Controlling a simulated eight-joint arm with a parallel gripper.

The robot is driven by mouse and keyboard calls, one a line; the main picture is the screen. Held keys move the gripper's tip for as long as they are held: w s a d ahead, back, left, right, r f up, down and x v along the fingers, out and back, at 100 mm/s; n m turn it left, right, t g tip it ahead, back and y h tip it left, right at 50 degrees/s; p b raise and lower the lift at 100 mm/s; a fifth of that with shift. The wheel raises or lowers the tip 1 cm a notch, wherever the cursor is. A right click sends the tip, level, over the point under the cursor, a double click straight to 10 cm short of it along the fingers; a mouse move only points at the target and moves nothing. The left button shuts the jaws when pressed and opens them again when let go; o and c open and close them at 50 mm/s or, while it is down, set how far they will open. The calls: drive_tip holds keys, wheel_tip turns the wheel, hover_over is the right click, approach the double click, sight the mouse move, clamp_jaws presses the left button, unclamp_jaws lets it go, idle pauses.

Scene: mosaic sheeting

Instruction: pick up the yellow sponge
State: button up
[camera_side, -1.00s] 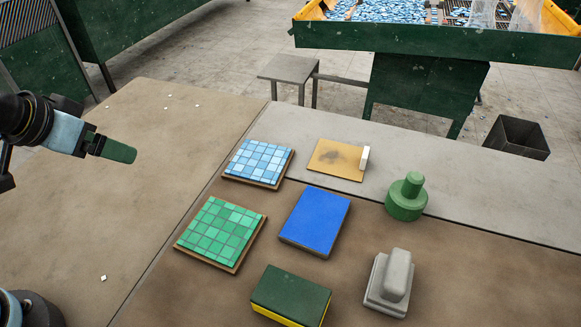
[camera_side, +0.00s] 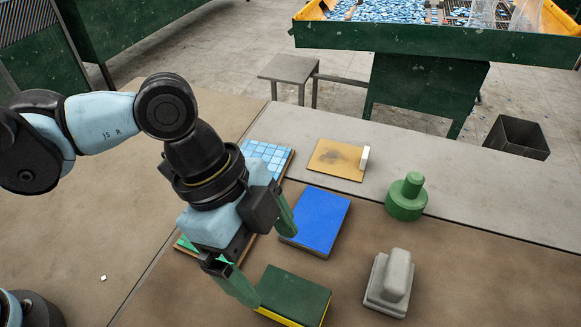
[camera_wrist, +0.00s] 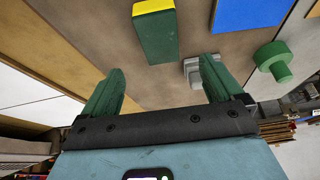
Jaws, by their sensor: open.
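The yellow sponge (camera_side: 292,297) has a dark green top and a yellow lower layer. It lies flat on the brown table near the front in the side view. In the wrist view the sponge (camera_wrist: 156,35) is at the top, beyond the fingertips, with its yellow side showing at the upper end. My gripper (camera_side: 268,262) is open and empty, with green fingers spread wide.
A blue block (camera_side: 316,221) lies behind the sponge. A grey handled block (camera_side: 389,283) stands to its right, a green knobbed tool (camera_side: 407,197) farther back. A tan board (camera_side: 338,159) and a blue tile panel (camera_side: 268,153) lie behind. A green tile panel (camera_side: 182,244) is mostly hidden by my arm.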

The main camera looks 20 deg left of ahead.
sight(289, 294)
drive_tip(key=x, duration=0.5)
drive_tip(key=shift+a+x, duration=0.15)
drive_tip(key=shift+x, duration=1.2)
drive_tip(key=shift+a+x, duration=0.15)
drive_tip(key=shift+x, duration=1.2)
drive_tip(key=shift+w+f, duration=0.1)
drive_tip(key=shift+f, duration=0.25)
drive_tip(key=c, duration=1)
drive_tip(key=shift+c, duration=0.2)
wheel_tip(289, 294, up, 11)
drive_tip(key=shift+f, duration=0.2)
